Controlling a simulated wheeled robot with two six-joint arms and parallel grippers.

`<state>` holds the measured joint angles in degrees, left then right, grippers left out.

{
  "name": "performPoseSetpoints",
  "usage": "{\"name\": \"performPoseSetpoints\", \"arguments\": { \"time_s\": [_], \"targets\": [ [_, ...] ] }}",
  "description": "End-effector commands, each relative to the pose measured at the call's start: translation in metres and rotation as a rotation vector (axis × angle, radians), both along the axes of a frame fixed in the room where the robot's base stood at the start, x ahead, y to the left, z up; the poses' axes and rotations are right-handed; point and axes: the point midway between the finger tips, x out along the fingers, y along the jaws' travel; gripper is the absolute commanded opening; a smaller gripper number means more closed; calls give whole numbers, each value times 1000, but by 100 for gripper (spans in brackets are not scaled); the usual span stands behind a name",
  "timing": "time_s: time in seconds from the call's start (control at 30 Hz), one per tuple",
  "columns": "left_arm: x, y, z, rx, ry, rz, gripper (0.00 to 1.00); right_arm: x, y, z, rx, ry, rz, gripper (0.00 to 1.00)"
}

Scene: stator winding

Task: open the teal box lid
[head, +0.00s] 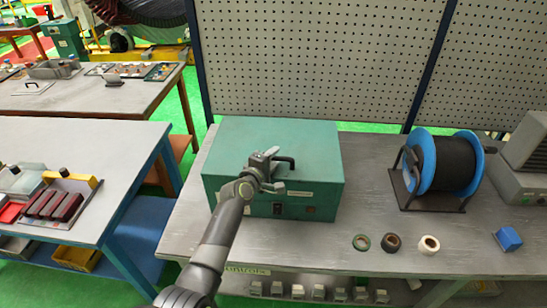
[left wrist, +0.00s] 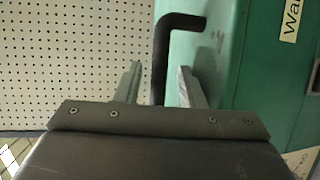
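The teal box (head: 235,143) stands on the grey workbench with its lid shut. A dark bar handle (head: 286,160) sits on the lid. My left gripper (head: 274,172) is over the box at the handle, its fingers spread. In the left wrist view the handle (left wrist: 160,55) runs between the two fingers of my left gripper (left wrist: 160,72), with gaps showing on both sides. The box's teal side (left wrist: 225,75) lies at the right there. My right gripper is not in view.
A blue-flanged spool of black wire (head: 455,163) stands right of the box. Several tape rolls (head: 392,242) and a small blue block (head: 508,239) lie on the workbench (head: 340,235). A pegboard (head: 310,60) rises behind the box.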

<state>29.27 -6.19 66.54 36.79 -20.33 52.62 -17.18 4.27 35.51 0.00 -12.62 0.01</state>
Motion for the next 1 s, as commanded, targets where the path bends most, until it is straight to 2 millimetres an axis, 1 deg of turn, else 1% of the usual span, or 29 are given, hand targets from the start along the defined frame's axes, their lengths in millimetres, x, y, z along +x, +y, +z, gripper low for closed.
{"name": "performPoseSetpoints", "arguments": {
  "time_s": [0.13, 0.43, 0.47, 0.7, 0.73, 1.0],
  "targets": [
    [4, -1, -1, 1, 1, 1, 36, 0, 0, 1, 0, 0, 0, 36],
    [5, -2, -1, 1, 0, 2, 36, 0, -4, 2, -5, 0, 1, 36],
    [5, -2, -1, 1, 0, 2, 34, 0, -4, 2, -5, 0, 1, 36],
    [5, -2, -1, 2, 1, 2, 3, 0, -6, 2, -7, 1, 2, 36],
    [5, -2, -1, 2, 1, 2, 0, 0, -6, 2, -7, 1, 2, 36],
    [5, -2, -1, 2, 1, 2, 0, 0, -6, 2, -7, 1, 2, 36]
  ]
}}
